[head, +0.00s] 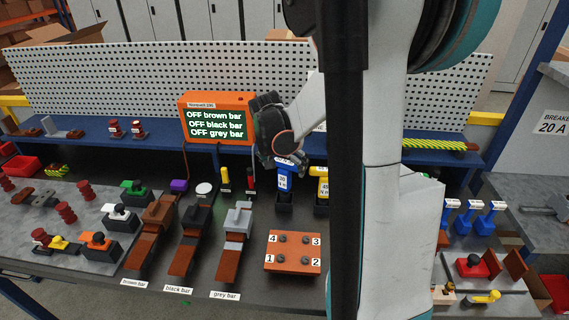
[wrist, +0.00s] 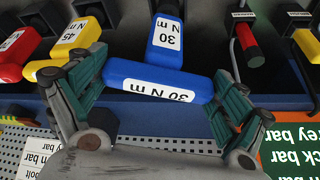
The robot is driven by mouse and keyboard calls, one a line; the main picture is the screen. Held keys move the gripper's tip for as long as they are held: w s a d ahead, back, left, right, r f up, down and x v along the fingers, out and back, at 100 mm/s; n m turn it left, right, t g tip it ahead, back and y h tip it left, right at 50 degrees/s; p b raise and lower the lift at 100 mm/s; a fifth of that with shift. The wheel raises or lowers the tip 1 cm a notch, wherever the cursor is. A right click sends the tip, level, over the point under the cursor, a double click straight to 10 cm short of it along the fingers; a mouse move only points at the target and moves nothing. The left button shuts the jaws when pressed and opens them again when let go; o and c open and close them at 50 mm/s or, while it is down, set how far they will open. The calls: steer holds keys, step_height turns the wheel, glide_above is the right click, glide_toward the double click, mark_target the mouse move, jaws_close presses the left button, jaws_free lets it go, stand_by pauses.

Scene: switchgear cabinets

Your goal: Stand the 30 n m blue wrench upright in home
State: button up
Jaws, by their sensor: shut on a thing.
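The 30 N m blue wrench (head: 284,181) stands roughly upright at the back of the bench. Its lower end meets a black holder (head: 284,205), which I take as its home; I cannot tell how deep it sits. My gripper (head: 279,162) is above it and shut on its top. In the wrist view my gripper (wrist: 156,86) has one finger at each end of the labelled blue crossbar of the wrench (wrist: 135,70). The shaft's lower end is barely visible there.
A yellow 45 N m wrench (head: 321,184) stands close on the right, and a red wrench (wrist: 12,50) is beyond it. A black-and-red tool (head: 251,180) stands to the left. An orange screen (head: 217,118) and a perforated panel (head: 150,75) are behind. A terminal block (head: 292,264) lies in front.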

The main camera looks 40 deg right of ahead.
steer(key=shift+f+b, duration=0.75)
steer(key=shift+f, duration=0.25)
stand_by(0.3)
steer(key=o, duration=1.2)
steer(key=shift+o, duration=0.2)
steer(key=v, duration=1.2)
